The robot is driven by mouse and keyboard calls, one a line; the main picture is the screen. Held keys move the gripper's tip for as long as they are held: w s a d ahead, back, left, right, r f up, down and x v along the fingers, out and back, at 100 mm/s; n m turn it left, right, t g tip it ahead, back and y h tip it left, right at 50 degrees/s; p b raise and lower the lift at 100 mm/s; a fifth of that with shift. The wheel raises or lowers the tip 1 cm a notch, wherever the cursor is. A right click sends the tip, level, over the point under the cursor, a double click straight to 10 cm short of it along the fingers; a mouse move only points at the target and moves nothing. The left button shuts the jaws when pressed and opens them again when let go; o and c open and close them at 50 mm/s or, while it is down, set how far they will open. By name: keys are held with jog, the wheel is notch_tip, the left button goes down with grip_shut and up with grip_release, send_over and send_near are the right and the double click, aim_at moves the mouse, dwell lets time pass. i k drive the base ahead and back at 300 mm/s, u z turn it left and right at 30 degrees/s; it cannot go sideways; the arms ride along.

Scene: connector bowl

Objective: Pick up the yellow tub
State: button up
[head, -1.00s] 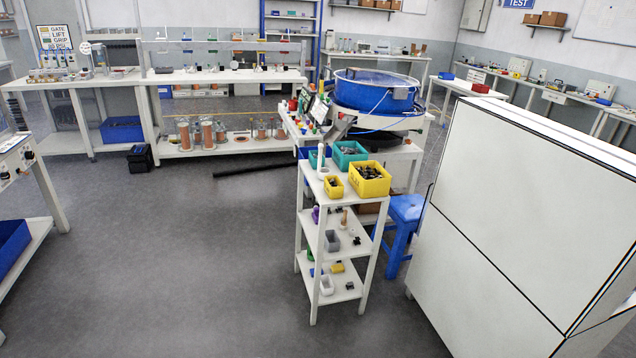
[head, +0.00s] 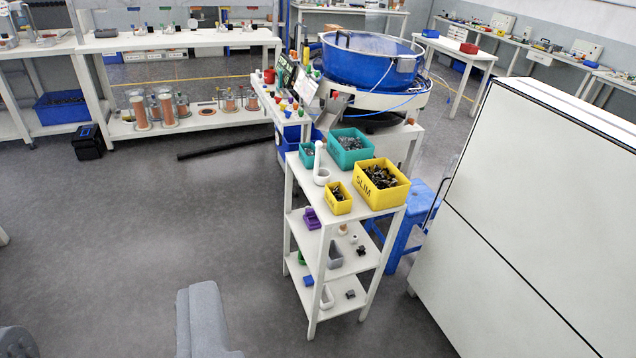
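Two yellow tubs stand on the top shelf of a white shelf rack (head: 375,204). The large yellow tub (head: 381,188), marked SLIM, is full of small dark parts and sits at the right. The small yellow tub (head: 338,202) sits to its left, near the front edge, also with dark parts inside. Both are upright. Grey parts, apparently of my arm, show at the bottom left, well in front of and apart from the rack. No gripper fingertips can be made out in the view.
Teal tubs (head: 349,151) stand behind the yellow ones. A tall white cabinet (head: 530,200) stands close on the right, and a blue stool (head: 409,237) behind the rack. A blue bowl feeder (head: 366,65) is beyond. Floor left of the rack is clear.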

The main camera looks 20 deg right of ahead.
aim_at(339, 200)
jog(key=i, duration=1.8)
jog(key=z, duration=1.7)
